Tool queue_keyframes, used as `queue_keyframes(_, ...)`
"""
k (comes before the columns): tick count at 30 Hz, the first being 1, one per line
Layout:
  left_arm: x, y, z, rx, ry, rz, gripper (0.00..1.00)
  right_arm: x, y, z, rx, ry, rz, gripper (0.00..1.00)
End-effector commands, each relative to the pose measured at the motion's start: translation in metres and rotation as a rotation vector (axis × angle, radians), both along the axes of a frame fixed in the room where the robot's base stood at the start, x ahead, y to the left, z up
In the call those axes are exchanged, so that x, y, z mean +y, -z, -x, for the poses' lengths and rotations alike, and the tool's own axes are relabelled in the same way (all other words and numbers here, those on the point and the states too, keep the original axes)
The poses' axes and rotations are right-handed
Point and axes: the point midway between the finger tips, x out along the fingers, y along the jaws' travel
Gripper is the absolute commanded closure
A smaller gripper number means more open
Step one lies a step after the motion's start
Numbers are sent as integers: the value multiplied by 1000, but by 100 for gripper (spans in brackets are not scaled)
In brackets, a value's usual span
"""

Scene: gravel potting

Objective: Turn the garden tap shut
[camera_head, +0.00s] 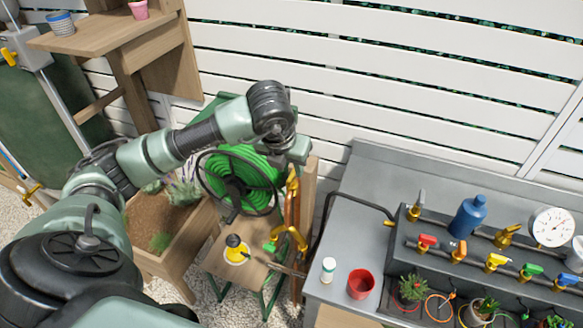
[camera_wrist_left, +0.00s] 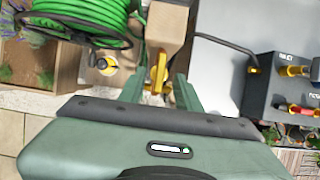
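The garden tap is brass, with a spout (camera_head: 291,236) on the front of a wooden post (camera_head: 307,205) in the head view. A yellow lever (camera_head: 292,181) shows higher up, just below my left gripper (camera_head: 297,158). In the left wrist view, the yellow lever (camera_wrist_left: 157,74) lies between the two green fingers of my left gripper (camera_wrist_left: 162,85). A gap shows on both sides of it, so the fingers look open around it. Contact cannot be told. Part of the tap is hidden by the gripper. My right gripper is in neither view.
A green hose reel (camera_head: 240,180) stands left of the post. A yellow bottle (camera_head: 236,249) is on a small wooden stand below. To the right, a grey bench (camera_head: 345,225) holds a red cup (camera_head: 361,284), a blue bottle (camera_head: 468,216) and a pipe with coloured valves.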

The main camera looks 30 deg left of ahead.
Motion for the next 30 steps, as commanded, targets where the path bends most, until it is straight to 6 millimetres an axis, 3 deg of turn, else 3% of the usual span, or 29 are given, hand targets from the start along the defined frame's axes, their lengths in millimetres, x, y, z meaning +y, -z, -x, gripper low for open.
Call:
queue_keyframes(6,2,23,-9,2,1,1,66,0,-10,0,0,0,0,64)
queue_keyframes(16,2,30,-12,0,3,2,66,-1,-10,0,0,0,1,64)
queue_keyframes(17,2,30,-12,0,3,2,69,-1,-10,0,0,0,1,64)
queue_keyframes(20,2,30,-12,0,3,2,97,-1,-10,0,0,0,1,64)
queue_keyframes(21,2,30,-12,0,3,2,100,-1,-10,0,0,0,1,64)
queue_keyframes(30,2,31,-12,0,18,1,100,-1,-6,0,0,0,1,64)
